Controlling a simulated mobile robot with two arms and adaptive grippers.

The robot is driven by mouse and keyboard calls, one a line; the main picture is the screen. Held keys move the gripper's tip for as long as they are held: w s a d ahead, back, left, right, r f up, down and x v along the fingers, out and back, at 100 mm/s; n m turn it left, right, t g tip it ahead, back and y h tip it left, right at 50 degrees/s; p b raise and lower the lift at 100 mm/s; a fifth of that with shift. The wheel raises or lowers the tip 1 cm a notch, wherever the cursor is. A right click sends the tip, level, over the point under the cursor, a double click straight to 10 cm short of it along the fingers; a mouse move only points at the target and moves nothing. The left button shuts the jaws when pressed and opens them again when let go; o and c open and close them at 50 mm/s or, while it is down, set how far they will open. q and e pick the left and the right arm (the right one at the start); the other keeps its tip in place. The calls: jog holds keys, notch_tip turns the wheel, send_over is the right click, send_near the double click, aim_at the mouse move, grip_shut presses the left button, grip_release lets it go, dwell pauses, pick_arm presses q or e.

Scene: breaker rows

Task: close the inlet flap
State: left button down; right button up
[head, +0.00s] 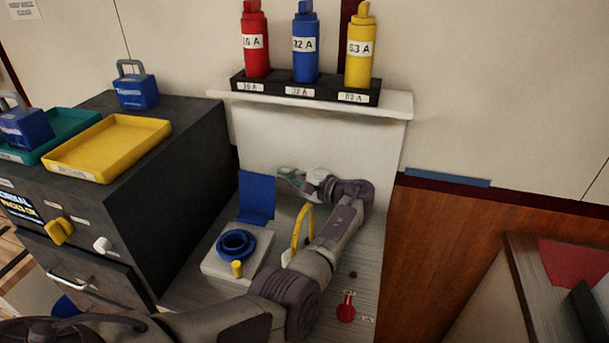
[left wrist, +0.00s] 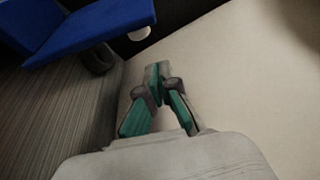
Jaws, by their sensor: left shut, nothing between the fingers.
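The inlet flap looks to be the blue panel (head: 256,198) standing raised behind a round blue inlet ring (head: 236,244) on a pale block (head: 215,268). The inlet is uncovered. My left gripper (head: 284,178) is shut and empty, just right of the flap's upper part and apart from it. In the left wrist view the teal-padded fingers (left wrist: 158,75) are together, and the blue flap (left wrist: 85,38) shows at the upper left, with a gap between them. My left arm hides part of the ledge. My right gripper is out of view.
A yellow hoop (head: 302,228) stands beside my arm, partly hidden by it. A yellow peg (head: 237,268) is in front of the inlet. A dark cabinet (head: 190,150) is left. Red, blue and yellow cylinders stand in a black rack (head: 300,91) above. A red knob (head: 346,311) is right.

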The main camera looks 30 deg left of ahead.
pick_arm(q)
jog(key=s, duration=0.1)
jog(key=s+d+p, duration=0.1)
jog(key=s+r+p, duration=0.1)
jog(key=shift+s+d, duration=0.15)
jog(key=shift+s, duration=0.15)
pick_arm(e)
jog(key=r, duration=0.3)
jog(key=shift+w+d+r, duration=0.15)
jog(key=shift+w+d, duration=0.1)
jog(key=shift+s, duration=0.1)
